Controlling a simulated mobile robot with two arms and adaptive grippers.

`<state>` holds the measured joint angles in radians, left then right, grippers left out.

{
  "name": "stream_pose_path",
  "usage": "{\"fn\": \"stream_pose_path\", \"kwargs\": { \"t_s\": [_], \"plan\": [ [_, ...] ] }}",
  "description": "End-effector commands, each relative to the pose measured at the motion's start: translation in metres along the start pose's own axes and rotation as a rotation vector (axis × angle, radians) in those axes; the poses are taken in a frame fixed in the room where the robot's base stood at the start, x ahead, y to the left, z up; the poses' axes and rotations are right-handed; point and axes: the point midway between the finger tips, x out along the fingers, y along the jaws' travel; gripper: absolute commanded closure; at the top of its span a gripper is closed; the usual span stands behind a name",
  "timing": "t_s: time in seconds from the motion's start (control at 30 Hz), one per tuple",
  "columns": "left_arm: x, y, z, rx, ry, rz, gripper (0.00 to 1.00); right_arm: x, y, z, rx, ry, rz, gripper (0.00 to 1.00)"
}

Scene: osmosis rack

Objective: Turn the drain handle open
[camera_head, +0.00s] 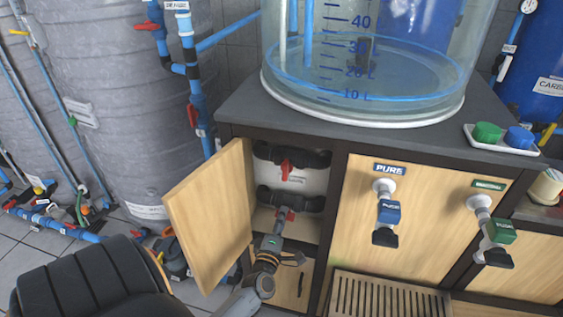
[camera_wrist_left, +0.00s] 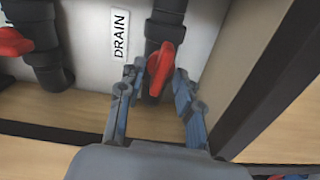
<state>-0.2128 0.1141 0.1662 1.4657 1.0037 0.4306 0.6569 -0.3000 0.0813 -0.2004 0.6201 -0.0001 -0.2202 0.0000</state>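The red drain handle (camera_wrist_left: 160,68) sits on a dark pipe beside a white label reading DRAIN (camera_wrist_left: 120,36). In the head view the handle (camera_head: 283,213) is low inside the open cabinet, partly hidden. My left gripper (camera_wrist_left: 157,88) is open, with one finger on each side of the handle and visible space beside it; contact is not clear. In the head view the left gripper (camera_head: 279,221) reaches into the cabinet from below. My right gripper is not in view.
A second red handle (camera_head: 286,167) is on the upper pipe; it also shows in the wrist view (camera_wrist_left: 14,42). The open wooden door (camera_head: 210,215) stands close left of my arm. A cabinet post (camera_wrist_left: 268,75) is close right of the fingers. A clear tank (camera_head: 365,110) stands on the counter.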

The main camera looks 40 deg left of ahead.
Motion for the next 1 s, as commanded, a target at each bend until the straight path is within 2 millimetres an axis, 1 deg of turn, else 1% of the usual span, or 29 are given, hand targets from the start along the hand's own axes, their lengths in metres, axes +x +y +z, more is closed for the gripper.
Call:
{"fn": "stream_pose_path", "kwargs": {
  "t_s": [0.13,0.27,0.5,0.6,0.7,0.83,1.0],
  "plan": [
    [-0.002,0.0,0.0,0.0,0.0,0.0,0.65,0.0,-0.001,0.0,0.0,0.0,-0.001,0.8],
    [-0.017,-0.001,0.0,0.0,-0.001,-0.002,0.65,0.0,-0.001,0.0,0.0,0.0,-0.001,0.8],
    [-0.068,-0.001,0.0,0.0,-0.001,-0.003,0.65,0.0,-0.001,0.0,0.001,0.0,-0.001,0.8],
    [-0.088,-0.001,0.0,0.001,-0.001,-0.003,0.65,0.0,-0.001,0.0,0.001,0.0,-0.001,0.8],
    [-0.103,-0.001,0.0,0.0,0.0,-0.002,0.65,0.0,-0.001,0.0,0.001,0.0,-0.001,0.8],
    [-0.116,0.0,0.0,0.0,0.0,-0.001,0.65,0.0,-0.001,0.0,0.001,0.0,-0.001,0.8],
    [-0.12,0.0,0.0,-0.001,0.001,0.001,0.65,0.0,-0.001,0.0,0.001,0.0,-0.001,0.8]
  ]
}}
